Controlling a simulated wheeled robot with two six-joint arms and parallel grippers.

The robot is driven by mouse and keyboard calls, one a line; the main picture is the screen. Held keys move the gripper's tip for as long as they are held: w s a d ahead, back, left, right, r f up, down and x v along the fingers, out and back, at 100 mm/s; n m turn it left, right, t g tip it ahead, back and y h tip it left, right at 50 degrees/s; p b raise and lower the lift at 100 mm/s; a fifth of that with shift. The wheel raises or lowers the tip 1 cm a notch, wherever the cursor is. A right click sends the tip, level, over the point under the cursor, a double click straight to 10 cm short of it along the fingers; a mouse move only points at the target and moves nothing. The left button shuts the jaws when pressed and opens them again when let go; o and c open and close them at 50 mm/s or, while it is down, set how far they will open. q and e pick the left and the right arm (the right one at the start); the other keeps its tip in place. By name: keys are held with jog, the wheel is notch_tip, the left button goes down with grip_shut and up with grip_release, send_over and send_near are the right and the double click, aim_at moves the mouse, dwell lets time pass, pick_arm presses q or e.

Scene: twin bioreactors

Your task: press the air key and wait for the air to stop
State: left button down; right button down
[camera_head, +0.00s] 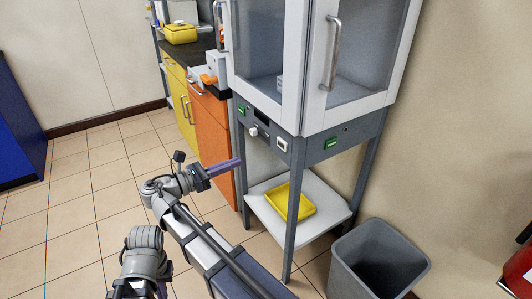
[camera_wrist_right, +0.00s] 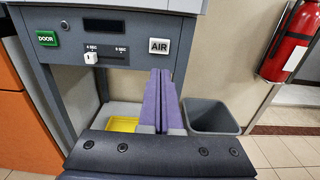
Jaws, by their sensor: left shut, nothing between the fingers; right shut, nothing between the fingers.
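The white AIR key (camera_wrist_right: 159,46) is on the grey front panel of the cabinet; in the head view it is the small white square (camera_head: 282,143). My right gripper (camera_head: 239,161) has its purple fingers shut and empty, pointing at the cabinet. In the right wrist view its fingertips (camera_wrist_right: 160,73) appear just below the key. The head view shows a gap between fingertips and panel. A white slider knob (camera_wrist_right: 89,57) stands at the left, 4 SEC end of its slot. My left gripper (camera_head: 142,291) is low at the bottom edge, its fingers mostly cut off.
A green DOOR key (camera_wrist_right: 46,38) and dark display (camera_wrist_right: 104,25) share the panel. A yellow tray (camera_head: 290,201) lies on the lower shelf. A grey bin (camera_head: 378,258) stands right of the cabinet. A red extinguisher (camera_wrist_right: 290,42) hangs farther right. Left floor is clear.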

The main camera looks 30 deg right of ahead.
aim_at(281, 144)
jog(key=shift+d, duration=0.15)
jog(key=d, duration=0.9)
jog(key=w+d, duration=0.1)
jog(key=d, duration=0.3)
jog(key=shift+d, duration=0.4)
jog(key=shift+d, duration=0.65)
jog(key=shift+w+d+r, duration=0.1)
